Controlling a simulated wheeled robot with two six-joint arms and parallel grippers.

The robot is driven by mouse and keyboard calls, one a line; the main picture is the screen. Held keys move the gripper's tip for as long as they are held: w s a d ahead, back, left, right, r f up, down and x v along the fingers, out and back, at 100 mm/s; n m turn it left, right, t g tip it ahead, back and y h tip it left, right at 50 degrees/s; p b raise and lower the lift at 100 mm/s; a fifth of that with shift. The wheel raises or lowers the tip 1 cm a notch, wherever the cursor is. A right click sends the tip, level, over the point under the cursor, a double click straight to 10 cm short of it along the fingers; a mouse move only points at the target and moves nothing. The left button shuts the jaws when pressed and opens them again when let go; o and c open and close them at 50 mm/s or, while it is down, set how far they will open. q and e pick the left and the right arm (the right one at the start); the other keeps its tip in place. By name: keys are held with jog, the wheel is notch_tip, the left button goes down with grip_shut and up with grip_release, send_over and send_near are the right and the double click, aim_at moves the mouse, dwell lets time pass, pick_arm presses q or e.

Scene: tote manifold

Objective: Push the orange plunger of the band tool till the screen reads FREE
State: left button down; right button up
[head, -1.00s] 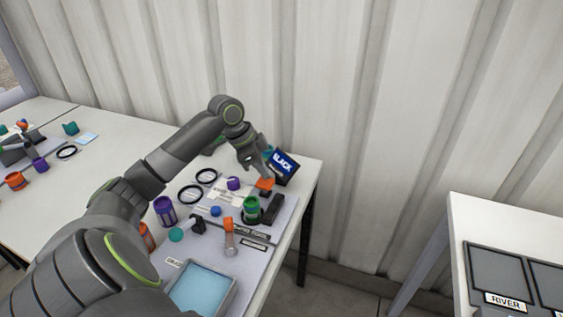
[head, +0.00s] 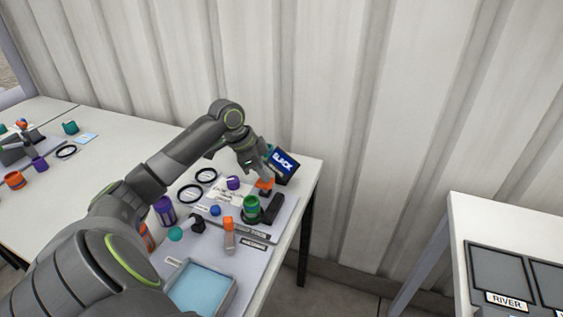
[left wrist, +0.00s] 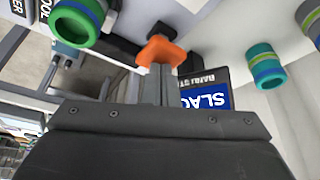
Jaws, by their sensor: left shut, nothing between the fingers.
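The band tool stands at the right end of the left table. Its orange plunger (head: 265,184) sits on a dark base, and it also shows in the left wrist view (left wrist: 160,52). My left gripper (head: 259,174) is shut and empty, with its fingertips right at the plunger; in the left wrist view the fingertips (left wrist: 158,72) overlap the plunger's edge. I cannot tell if they touch. The screen (head: 284,164) behind it is blue with white letters that look like SLACK; the left wrist view (left wrist: 206,99) shows SLAC, the rest cut off. My right gripper is not in view.
A green ringed cup (head: 251,207) stands close to the plunger. Black rings (head: 190,194), a purple cup (head: 164,208), an orange-topped tool (head: 229,232) and a blue tray (head: 203,290) lie nearer. A corrugated wall (head: 380,90) rises behind the table.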

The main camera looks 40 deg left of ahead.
pick_arm(q)
jog(key=shift+f+b, duration=0.3)
jog(key=shift+f, duration=0.85)
jog(key=shift+r, duration=0.2)
notch_tip(320, 180, up, 3)
jog(key=p, duration=0.5)
jog(key=shift+r, duration=0.2)
dwell(0.4)
